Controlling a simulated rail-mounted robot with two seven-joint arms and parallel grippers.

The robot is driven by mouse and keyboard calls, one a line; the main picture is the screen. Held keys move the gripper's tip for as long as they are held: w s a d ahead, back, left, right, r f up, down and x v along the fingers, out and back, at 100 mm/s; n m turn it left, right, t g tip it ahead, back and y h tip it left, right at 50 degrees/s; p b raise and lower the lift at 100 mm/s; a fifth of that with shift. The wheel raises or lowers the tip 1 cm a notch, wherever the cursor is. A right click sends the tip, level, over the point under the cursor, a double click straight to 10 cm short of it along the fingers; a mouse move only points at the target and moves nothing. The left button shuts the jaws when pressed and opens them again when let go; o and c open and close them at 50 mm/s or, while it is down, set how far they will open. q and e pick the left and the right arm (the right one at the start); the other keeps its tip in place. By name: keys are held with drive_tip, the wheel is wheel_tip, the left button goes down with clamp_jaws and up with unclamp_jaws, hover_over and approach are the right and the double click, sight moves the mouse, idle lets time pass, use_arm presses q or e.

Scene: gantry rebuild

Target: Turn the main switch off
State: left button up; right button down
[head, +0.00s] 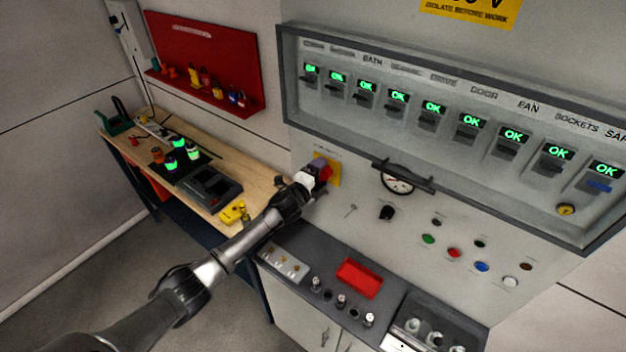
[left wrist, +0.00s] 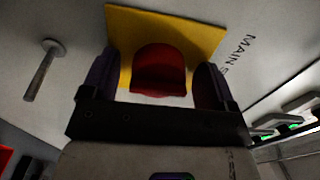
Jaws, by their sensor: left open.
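The main switch is a red handle (left wrist: 160,68) on a yellow plate (left wrist: 210,38), with lettering that starts "MAIN S" beside it in the left wrist view. In the head view the red handle (head: 325,173) and yellow plate (head: 335,174) show on the grey panel, partly hidden by my gripper. My left gripper (left wrist: 158,80) is open, with one dark finger on each side of the red handle. I cannot tell whether the fingers touch it. The switch's position marks are not readable. My right gripper is not in view.
A row of breakers with green OK displays (head: 433,106) sits in a framed box above right. A gauge with a dark bar (head: 398,184), a black knob (head: 386,213) and coloured buttons are right of the switch. A grey ledge (head: 310,262) lies below; a wooden bench (head: 130,135) stands left.

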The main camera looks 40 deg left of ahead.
use_arm(q)
drive_tip(key=s+b, duration=0.2)
drive_tip(key=s, duration=1.1)
drive_tip(key=shift+s+d, duration=0.35)
drive_tip(key=shift+d, duration=0.1)
